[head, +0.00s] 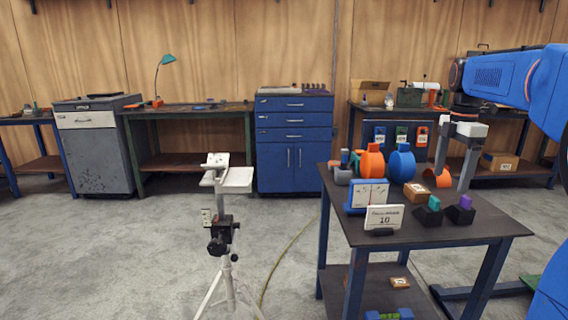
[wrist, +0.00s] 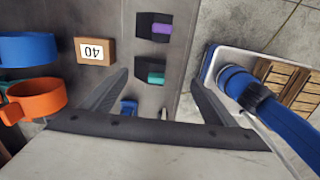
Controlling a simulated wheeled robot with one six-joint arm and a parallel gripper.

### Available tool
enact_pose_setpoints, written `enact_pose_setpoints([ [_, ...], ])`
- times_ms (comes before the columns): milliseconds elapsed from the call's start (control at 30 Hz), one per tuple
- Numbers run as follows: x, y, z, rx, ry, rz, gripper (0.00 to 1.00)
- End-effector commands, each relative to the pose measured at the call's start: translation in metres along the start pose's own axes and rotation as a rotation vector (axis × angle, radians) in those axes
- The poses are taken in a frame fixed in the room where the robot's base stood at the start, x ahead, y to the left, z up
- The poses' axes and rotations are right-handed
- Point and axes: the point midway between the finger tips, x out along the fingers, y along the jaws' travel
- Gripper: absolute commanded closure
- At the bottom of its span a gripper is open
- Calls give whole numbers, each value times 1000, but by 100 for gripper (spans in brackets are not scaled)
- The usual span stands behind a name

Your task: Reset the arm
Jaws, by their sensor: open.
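My blue arm (head: 510,78) reaches in from the right in the head view. My gripper (head: 455,178) hangs from it, pointing down over the right part of the work table (head: 478,228). Its two grey fingers are spread apart with nothing held between them. In the wrist view, my gripper (wrist: 158,88) shows the same wide gap above the grey table top (wrist: 115,18). Two black holders, one with a teal piece (wrist: 156,78) and one with a purple piece (wrist: 161,29), lie below and beyond the fingers.
A blue ring (head: 402,163), an orange ring (head: 372,162), a brown box (head: 417,192) and a card reading 10 (head: 384,217) stand on the table. A white tripod (head: 227,250) stands left of it. Cabinets (head: 294,142) and benches line the back wall. The floor between is open.

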Motion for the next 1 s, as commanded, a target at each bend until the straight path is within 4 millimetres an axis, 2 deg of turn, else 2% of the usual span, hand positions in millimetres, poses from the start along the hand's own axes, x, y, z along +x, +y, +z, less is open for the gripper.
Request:
enact_pose_setpoints([
  [267, 3, -18, -16, 93, -6, 23, 19],
  [567, 12, -54, -45, 276, -8, 73, 19],
  [767, 30, -98, -76, 495, 6, 133, 19],
  [1000, 64, -159, -111, 798, 54, 209, 19],
])
